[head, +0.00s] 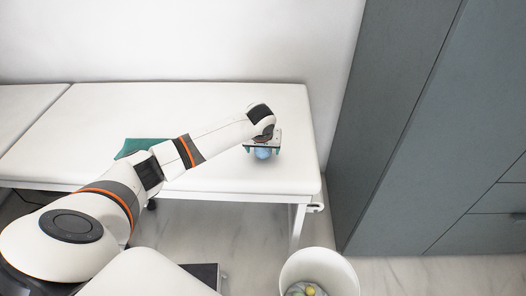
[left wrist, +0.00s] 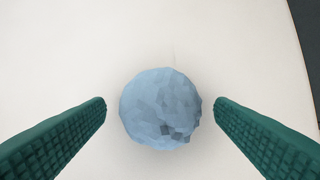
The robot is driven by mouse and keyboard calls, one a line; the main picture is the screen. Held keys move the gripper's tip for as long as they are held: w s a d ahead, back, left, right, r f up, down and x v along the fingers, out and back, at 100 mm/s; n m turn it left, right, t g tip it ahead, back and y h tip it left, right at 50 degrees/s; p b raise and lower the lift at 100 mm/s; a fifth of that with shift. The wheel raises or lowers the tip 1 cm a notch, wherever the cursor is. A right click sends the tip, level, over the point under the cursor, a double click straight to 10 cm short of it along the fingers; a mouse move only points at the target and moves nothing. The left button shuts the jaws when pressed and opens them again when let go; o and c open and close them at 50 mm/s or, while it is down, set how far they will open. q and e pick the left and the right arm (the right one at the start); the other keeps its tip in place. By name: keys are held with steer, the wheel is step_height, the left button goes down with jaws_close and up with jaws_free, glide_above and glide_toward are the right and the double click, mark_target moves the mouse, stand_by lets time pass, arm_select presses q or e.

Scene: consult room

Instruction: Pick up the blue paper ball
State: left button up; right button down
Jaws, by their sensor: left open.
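The blue paper ball (head: 263,153) rests on the white padded top of the exam table (head: 95,112), near its right end. In the left wrist view the blue paper ball (left wrist: 160,108) is a crumpled, faceted light-blue sphere in the middle of the picture. My left gripper (head: 262,150) is over the ball with its green fingers spread. In the left wrist view my left gripper (left wrist: 160,112) is open, with one finger on each side of the ball and a gap on both sides.
A green item (head: 140,146) lies on the table left of the ball, partly behind my left arm. A white bin (head: 343,272) with several coloured balls inside stands on the floor in front. A grey-green cabinet (head: 400,120) rises at the right.

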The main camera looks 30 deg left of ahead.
arm_select(q)
steer(key=shift+x, duration=0.9)
steer(key=shift+r, duration=0.1)
steer(key=shift+c, duration=0.6)
steer(key=c, duration=0.9)
steer(key=shift+c, duration=0.2)
